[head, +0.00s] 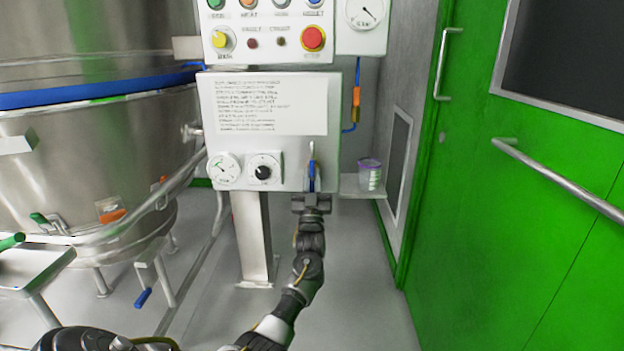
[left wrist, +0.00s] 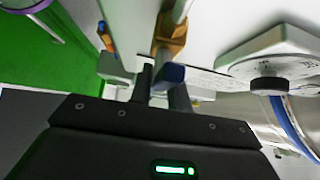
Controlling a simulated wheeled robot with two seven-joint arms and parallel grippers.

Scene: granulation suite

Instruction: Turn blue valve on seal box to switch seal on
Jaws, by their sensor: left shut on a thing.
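The seal box (head: 208,110) is a white panel box on a post, with a printed label. The blue valve handle (head: 312,176) is at the lower right of its front and points roughly up and down. My left gripper (head: 311,198) reaches it from below and is shut on the handle. In the left wrist view the blue handle (left wrist: 168,75) lies between the two dark fingers of my left gripper (left wrist: 162,92). A brass valve body (left wrist: 172,36) is just beyond it. The fingers hide part of the handle. My right gripper is not in view.
A round gauge (head: 224,168) and a black knob (head: 263,172) sit left of the valve. A small shelf (head: 358,186) with a purple-lidded cup (head: 369,174) is close on the right. A steel vessel (head: 90,150) stands left, a green door (head: 500,200) right.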

